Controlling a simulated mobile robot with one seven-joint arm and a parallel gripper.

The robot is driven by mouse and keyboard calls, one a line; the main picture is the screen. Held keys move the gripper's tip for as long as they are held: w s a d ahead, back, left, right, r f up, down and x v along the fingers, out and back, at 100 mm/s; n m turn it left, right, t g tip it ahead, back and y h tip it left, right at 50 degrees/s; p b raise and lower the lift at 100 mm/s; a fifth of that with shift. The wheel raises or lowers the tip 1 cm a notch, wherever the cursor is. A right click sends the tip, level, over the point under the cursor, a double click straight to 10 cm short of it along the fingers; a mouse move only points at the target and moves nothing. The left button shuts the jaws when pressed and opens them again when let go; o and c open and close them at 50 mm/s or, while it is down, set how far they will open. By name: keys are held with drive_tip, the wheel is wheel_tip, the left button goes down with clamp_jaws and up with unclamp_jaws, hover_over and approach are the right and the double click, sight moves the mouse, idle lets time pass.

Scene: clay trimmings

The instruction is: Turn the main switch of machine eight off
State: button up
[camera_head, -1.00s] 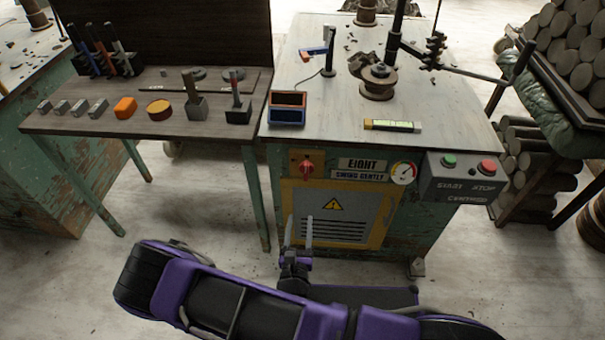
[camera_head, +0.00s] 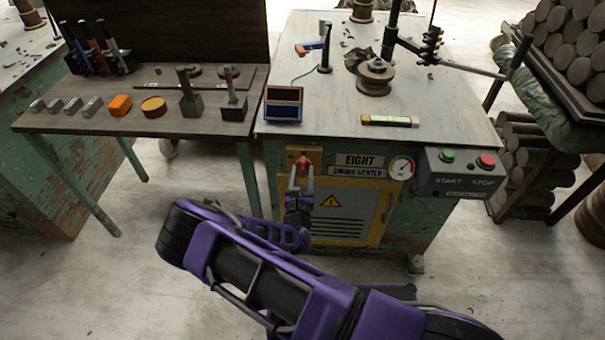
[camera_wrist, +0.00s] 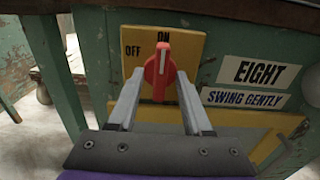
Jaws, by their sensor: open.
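The main switch is a red rotary knob (camera_wrist: 160,72) on a yellow plate (camera_wrist: 190,47) marked ON at the top and OFF at the left. In the wrist view its white pointer line is near upright, toward ON. The knob also shows in the head view (camera_head: 303,165), partly behind my gripper. My gripper (camera_wrist: 157,86) is open, with one finger on each side of the knob's lower part. I cannot tell whether the fingers touch it. Machine eight (camera_head: 395,215) is a green cabinet with an EIGHT label (camera_wrist: 259,73) right of the switch.
A gauge (camera_head: 401,168) and a START/STOP box (camera_head: 460,172) are on the cabinet front to the right. A wooden bench (camera_head: 100,122) with tools stands left. A yellow-framed warning panel (camera_head: 340,212) lies below the switch.

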drive_tip(key=shift+w, duration=0.2)
drive_tip(key=shift+c, duration=0.3)
clamp_jaws()
